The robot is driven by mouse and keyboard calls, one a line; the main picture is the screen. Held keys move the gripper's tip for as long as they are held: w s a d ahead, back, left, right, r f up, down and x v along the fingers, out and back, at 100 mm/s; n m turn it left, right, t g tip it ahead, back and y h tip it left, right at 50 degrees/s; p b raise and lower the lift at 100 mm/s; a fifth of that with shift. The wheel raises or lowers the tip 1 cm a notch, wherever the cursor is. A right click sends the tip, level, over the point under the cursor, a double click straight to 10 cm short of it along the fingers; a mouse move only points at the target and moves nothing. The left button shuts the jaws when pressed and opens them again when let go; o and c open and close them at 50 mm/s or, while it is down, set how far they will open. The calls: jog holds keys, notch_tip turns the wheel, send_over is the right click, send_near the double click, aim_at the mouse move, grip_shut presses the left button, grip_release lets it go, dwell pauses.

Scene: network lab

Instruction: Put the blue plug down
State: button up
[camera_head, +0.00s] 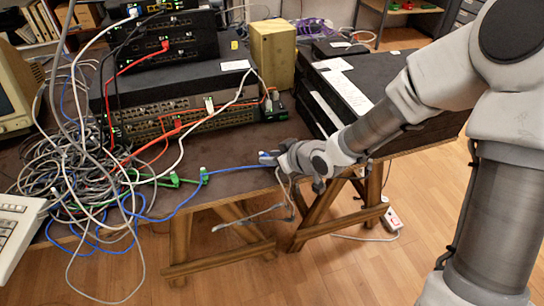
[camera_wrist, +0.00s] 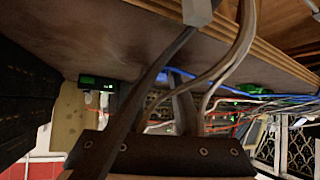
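The blue plug (camera_head: 266,158) is at the tip of my gripper (camera_head: 278,159), close to the front edge of the dark table (camera_head: 238,182). Its blue cable (camera_head: 233,168) runs left from it toward the tangle. My gripper reaches in from the right and appears closed around the plug. In the wrist view, the blue plug (camera_wrist: 163,76) shows as a small patch of blue by the dark fingers (camera_wrist: 172,82), which partly hide it. The gap between plug and tabletop is hard to judge.
Green plugs (camera_head: 188,179) lie left of the gripper. A cable tangle (camera_head: 75,165) and a keyboard (camera_head: 18,228) fill the left. Stacked switches (camera_head: 185,105) and a yellowish box (camera_head: 272,55) stand behind. Grey cables (camera_head: 287,192) hang over the edge below the gripper.

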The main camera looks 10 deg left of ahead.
jog(key=shift+s+a+f+g, duration=0.1)
jog(key=shift+s+f+g, duration=0.2)
jog(key=shift+s+f, duration=0.3)
jog(key=shift+r, duration=0.1)
jog(key=shift+a+r, duration=0.1)
jog(key=shift+r, duration=0.1)
jog(key=p+v, duration=0.7)
jog(key=v, duration=0.5)
jog(key=shift+w+r, duration=0.25)
jog(key=shift+r, duration=0.25)
jog(key=shift+w, duration=0.1)
